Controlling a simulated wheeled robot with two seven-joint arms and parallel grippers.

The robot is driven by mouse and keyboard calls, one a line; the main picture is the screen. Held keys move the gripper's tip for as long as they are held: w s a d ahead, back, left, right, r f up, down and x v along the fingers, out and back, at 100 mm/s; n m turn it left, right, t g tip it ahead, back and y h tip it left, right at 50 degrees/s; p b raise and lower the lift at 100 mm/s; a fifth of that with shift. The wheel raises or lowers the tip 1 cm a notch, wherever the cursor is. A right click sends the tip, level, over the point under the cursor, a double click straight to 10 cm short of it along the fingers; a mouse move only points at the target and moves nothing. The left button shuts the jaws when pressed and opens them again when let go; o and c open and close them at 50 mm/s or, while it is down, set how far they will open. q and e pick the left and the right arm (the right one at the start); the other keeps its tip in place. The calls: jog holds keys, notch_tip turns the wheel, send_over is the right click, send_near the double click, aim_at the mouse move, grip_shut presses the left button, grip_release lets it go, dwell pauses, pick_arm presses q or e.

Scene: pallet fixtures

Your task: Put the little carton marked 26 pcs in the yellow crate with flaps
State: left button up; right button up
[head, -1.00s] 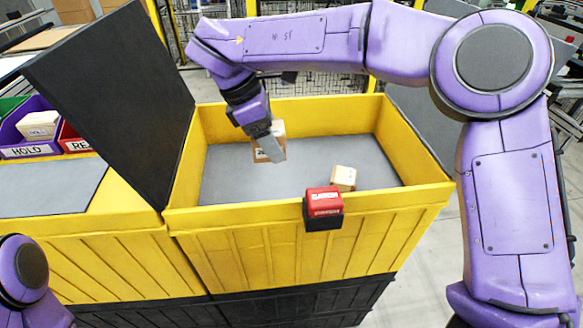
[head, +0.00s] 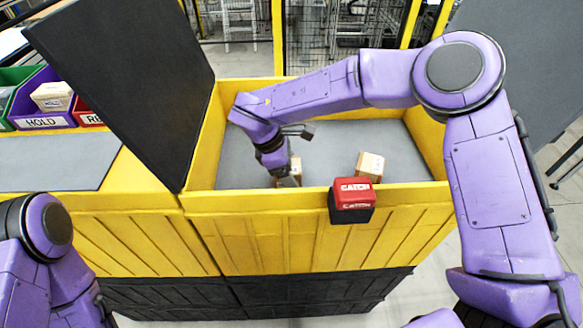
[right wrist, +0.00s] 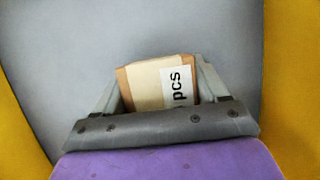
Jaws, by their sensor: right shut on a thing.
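My right gripper (head: 282,178) reaches down inside the yellow crate with flaps (head: 250,202), near its front left. It is shut on a little carton (head: 296,172), partly hidden by the gripper and the crate's front wall. In the right wrist view the carton (right wrist: 145,85) sits between the fingers, with a white label ending in "pcs"; the number is hidden. The grey crate floor shows around it; I cannot tell whether the carton touches the floor. Only the arm of my left gripper shows, at the lower left.
Another small carton (head: 370,165) lies in the crate to the right. A red and black latch (head: 352,198) hangs on the front wall. A dark flap (head: 125,85) stands open at the left. Beyond it are a purple bin (head: 45,118) marked HOLD and a green bin (head: 12,85).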

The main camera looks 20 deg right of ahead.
jog(key=shift+f, duration=0.2)
jog(key=shift+f+b, duration=0.2)
jog(key=shift+b, duration=0.2)
jog(key=o, duration=1.1)
jog(key=shift+o, duration=0.2)
jog(key=shift+r, duration=0.1)
jog(key=shift+r+p, duration=0.3)
jog(key=shift+p, duration=0.1)
jog(key=shift+w+a+r, duration=0.15)
jog(key=shift+r, duration=0.1)
jog(key=b+v, duration=0.2)
jog(key=v, duration=0.9)
